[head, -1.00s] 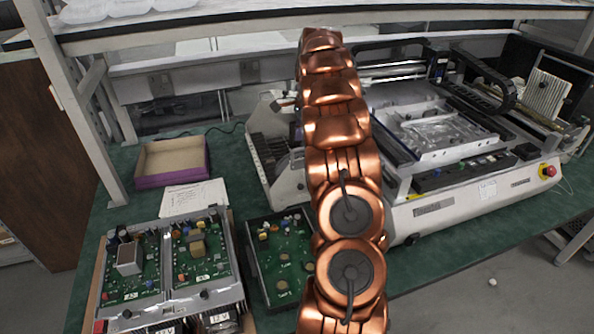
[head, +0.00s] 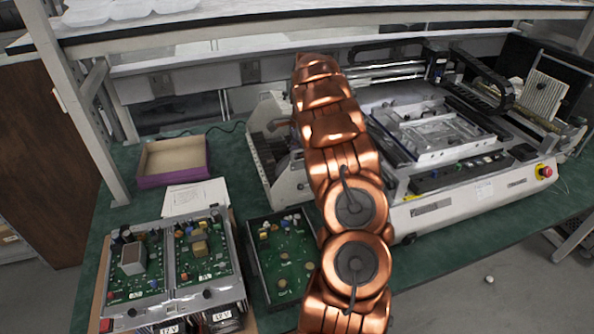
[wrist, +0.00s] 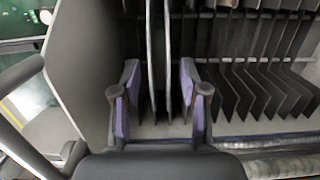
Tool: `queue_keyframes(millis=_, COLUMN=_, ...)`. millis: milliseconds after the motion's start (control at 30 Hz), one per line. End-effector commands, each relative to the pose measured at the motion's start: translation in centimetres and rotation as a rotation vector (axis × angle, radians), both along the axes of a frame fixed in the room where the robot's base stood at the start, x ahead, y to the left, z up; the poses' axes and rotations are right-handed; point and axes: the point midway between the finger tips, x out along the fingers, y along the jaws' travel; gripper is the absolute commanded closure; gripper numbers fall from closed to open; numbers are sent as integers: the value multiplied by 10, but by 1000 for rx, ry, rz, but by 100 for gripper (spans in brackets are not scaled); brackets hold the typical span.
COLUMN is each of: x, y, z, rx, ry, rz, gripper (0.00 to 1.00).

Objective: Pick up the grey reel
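In the wrist view, my gripper (wrist: 160,100) is open, with a purple-padded finger on each side. Between and beyond the fingers stand two thin, pale grey upright edges (wrist: 158,60). They look like the rim of a grey reel seen edge-on, but I cannot be sure. In the head view my copper arm reaches toward the left end of the bench machine (head: 440,205), and my gripper is hidden there.
Dark parallel plates (wrist: 265,90) form a rack right of the fingers. A large grey panel (wrist: 90,60) stands close on the left. On the green bench are a purple-edged box (head: 173,182), paper (head: 195,197) and circuit boards (head: 283,255). A shelf (head: 300,22) hangs above.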

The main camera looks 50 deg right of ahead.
Motion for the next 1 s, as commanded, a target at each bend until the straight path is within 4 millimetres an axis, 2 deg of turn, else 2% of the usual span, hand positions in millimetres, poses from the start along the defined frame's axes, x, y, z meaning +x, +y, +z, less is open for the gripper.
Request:
queue_keyframes(millis=67, x=0, y=0, z=0, rx=0, ry=0, rz=0, gripper=68)
queue_keyframes(millis=367, x=0, y=0, z=0, rx=0, ry=0, rz=0, gripper=99)
queue_keyframes(millis=1000, x=0, y=0, z=2, rx=0, ry=-1, rz=0, gripper=100)
